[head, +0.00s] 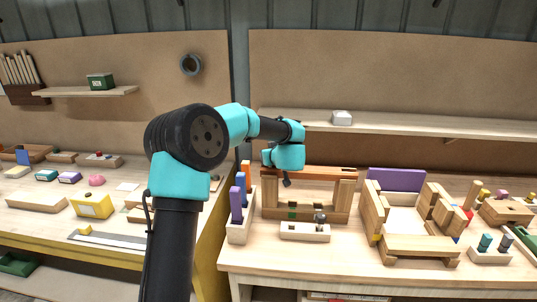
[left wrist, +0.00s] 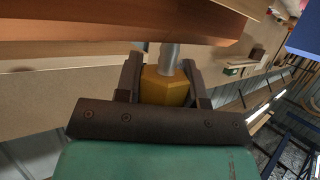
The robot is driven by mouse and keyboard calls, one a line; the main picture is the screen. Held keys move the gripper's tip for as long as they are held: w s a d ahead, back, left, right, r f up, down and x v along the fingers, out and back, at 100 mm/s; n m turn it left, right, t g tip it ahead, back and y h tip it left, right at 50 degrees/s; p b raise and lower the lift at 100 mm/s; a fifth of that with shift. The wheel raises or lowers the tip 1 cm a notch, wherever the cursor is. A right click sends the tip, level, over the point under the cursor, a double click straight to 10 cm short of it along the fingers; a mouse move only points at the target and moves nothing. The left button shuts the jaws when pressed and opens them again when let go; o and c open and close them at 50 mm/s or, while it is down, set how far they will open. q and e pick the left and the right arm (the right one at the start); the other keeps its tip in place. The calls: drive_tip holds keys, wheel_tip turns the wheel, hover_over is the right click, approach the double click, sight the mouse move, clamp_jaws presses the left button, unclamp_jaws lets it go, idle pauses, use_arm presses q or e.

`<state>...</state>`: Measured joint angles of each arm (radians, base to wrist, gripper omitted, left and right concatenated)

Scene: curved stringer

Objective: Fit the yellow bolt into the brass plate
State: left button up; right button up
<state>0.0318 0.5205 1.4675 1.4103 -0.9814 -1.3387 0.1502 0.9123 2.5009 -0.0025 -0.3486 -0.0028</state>
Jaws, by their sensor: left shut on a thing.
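The yellow bolt (left wrist: 166,88) has a faceted yellow head and a grey shank, and shows only in the left wrist view. My left gripper (left wrist: 163,77) is shut on the head, a finger on each side. The shank points up in that picture toward a reddish-brown wooden beam (left wrist: 120,25); I cannot tell whether its tip touches or enters it. In the head view my left gripper (head: 287,182) is small and dark, by the orange-brown beam (head: 325,174) on a wooden stand; the bolt is hidden there. I cannot make out the brass plate. My right gripper is not in view.
A block with purple and blue pegs (head: 240,230) stands left of the wooden stand (head: 347,198). A pale block with a metal knob (head: 304,232) lies in front. A wooden cradle with a purple panel (head: 397,179) stands to the right. The bench's front edge is mostly clear.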

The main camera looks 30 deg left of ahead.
use_arm(q)
drive_tip(key=shift+f, duration=0.65)
drive_tip(key=o, duration=1.1)
drive_tip(key=v, duration=1.7)
drive_tip(key=shift+d, duration=0.3)
drive_tip(key=shift+s, duration=0.1)
